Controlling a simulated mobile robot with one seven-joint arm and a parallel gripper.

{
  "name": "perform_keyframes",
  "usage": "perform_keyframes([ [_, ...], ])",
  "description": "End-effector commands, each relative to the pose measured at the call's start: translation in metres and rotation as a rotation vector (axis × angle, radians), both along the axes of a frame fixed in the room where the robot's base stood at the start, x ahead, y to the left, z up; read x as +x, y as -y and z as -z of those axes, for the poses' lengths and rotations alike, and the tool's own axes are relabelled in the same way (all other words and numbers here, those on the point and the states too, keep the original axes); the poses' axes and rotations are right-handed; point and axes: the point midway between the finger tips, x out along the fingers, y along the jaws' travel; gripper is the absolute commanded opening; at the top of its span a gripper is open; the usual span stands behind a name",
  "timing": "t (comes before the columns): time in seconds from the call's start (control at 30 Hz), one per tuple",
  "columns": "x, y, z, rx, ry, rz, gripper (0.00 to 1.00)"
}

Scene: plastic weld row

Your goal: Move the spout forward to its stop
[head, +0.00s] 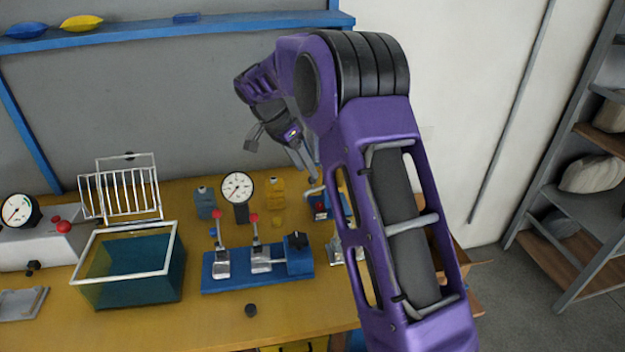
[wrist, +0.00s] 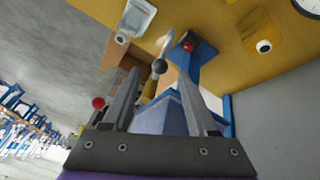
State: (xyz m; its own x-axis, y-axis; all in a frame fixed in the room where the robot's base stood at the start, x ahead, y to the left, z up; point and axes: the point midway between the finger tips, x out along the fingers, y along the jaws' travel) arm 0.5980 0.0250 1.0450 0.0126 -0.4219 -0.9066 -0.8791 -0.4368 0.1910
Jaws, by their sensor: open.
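I cannot tell for certain which part is the spout. In the wrist view, a grey ball knob (wrist: 160,66) on a pale rod shows between and just beyond the fingertips of my gripper (wrist: 158,80). A blue device with a red knob (wrist: 188,46) lies beyond it. In the head view, my gripper (head: 312,176) points down above a small blue and red device (head: 320,207) at the bench's right part, partly hidden by my arm. The jaws are open, with nothing seen held. Contact with the knob cannot be told.
A blue base (head: 240,280) with two red-knobbed levers stands left of my arm. A dial gauge (head: 237,187) and a yellow bottle (head: 277,194) stand behind it. A teal tank (head: 135,275) is further left. The bench (head: 210,325) is mostly bare in front.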

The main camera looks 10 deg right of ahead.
Motion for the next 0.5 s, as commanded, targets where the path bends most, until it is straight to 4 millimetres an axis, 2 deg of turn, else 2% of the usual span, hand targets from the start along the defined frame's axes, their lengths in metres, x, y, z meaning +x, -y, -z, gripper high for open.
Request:
perform_keyframes([
  [0.1,0.000,0.010,0.021,-0.001,-0.004,0.002,0.59],
  [0.2,0.000,0.015,0.033,0.000,-0.002,0.001,0.59],
  [0.33,0.000,0.020,0.043,0.000,-0.002,0.000,0.59],
  [0.5,0.001,0.022,0.047,0.000,0.001,0.000,0.59],
])
